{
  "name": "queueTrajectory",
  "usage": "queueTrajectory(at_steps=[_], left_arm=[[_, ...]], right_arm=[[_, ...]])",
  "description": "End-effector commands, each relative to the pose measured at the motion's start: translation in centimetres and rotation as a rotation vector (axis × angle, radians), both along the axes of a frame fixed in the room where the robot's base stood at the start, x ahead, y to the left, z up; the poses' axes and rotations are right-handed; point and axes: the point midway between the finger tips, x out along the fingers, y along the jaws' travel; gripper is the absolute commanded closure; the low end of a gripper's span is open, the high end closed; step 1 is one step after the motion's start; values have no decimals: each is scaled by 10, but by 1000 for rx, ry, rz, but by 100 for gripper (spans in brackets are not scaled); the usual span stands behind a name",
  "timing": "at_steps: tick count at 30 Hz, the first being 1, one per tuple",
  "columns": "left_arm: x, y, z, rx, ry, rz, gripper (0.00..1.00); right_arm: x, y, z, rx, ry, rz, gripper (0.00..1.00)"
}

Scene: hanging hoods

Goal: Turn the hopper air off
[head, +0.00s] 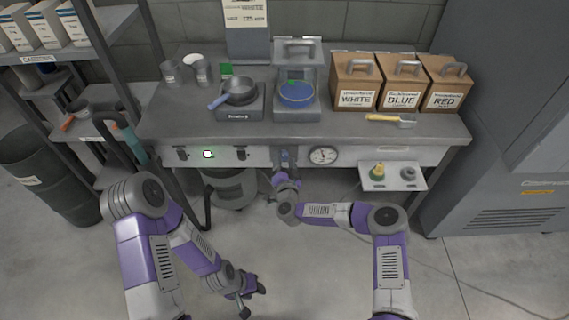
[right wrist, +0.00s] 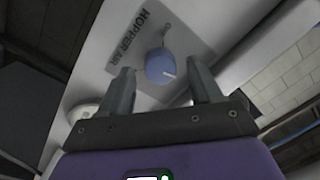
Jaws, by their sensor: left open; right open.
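The hopper air knob (right wrist: 160,67) is a round blue dial with a short white pointer mark, on a grey plate (right wrist: 150,40) lettered "HOPPER AIR". In the right wrist view the pointer mark lies toward the picture's lower right; the small position lettering is too blurred to read fully. My right gripper (head: 286,168) is at the bench's front panel (head: 222,155), left of the round gauge. In the right wrist view its open fingers stand on either side of the knob; I cannot tell whether they touch it. My left gripper (head: 247,303) is open and empty, low over the floor.
A round gauge (head: 323,156) and a glowing switch (head: 208,154) sit on the same panel. A small shelf (head: 392,181) juts out at right. Above are a pan (head: 239,90), a blue dish (head: 296,95) and boxes (head: 355,80). A dark bin (head: 45,180) stands left.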

Motion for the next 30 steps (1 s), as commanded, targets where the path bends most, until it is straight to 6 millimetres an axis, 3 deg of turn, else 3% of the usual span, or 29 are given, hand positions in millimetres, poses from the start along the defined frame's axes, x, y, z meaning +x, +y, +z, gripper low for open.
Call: queueTrajectory(at_steps=[8,20,30], left_arm=[[0,0,-1,0,0,0,57],[0,0,-1,0,0,0,57],[0,0,6,0,0,0,57]], right_arm=[[2,1,1,0,0,1,36],[2,1,0,0,0,1,92],[2,2,2,-62,-2,4,92]])
